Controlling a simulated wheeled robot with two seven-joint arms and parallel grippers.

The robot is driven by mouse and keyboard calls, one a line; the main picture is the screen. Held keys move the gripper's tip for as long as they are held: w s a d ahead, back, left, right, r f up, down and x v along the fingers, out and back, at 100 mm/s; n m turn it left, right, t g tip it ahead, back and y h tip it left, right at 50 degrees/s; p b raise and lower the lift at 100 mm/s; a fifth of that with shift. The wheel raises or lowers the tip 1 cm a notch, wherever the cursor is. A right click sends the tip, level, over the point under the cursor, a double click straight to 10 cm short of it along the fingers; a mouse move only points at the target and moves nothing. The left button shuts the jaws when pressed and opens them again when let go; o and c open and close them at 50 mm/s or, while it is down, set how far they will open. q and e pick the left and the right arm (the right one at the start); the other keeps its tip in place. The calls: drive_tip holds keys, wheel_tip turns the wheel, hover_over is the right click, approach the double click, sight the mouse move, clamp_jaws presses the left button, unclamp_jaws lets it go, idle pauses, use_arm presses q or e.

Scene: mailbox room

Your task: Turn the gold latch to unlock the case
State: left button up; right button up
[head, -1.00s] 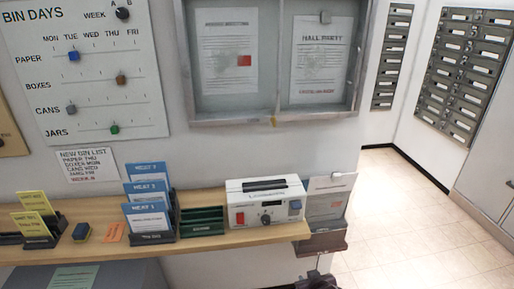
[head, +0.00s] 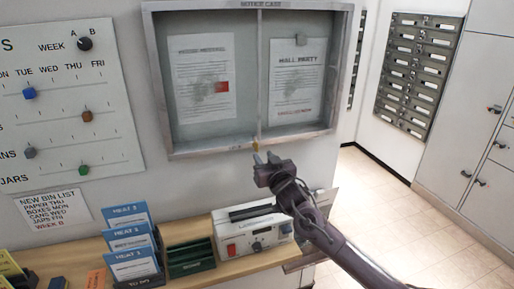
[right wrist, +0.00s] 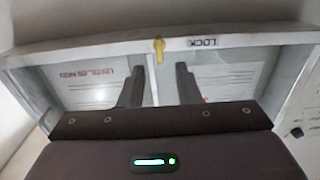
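The notice case (head: 160,85) hangs on the wall, a grey frame with two glass panes and papers behind them. The small gold latch (head: 256,145) is at the middle of its bottom edge. In the right wrist view the latch (right wrist: 159,48) stands next to the word LOCK on the frame. My right gripper (head: 263,159) is just below the latch in the head view. In the right wrist view its two fingers (right wrist: 158,78) are apart with nothing held, and the latch shows beyond them, between their lines. I cannot tell whether they touch the frame. My left gripper is not in view.
Below the case is a wooden shelf (head: 190,276) with a white laminator-like device (head: 253,236), a green tray (head: 190,258) and blue cards (head: 131,240). The bin days board (head: 70,110) is at left. Open floor lies at right.

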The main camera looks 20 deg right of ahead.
sight(257, 148)
drive_tip(key=shift+w+p, duration=0.85)
drive_tip(key=shift+w, duration=2.05)
drive_tip(key=shift+a, duration=0.1)
clamp_jaws()
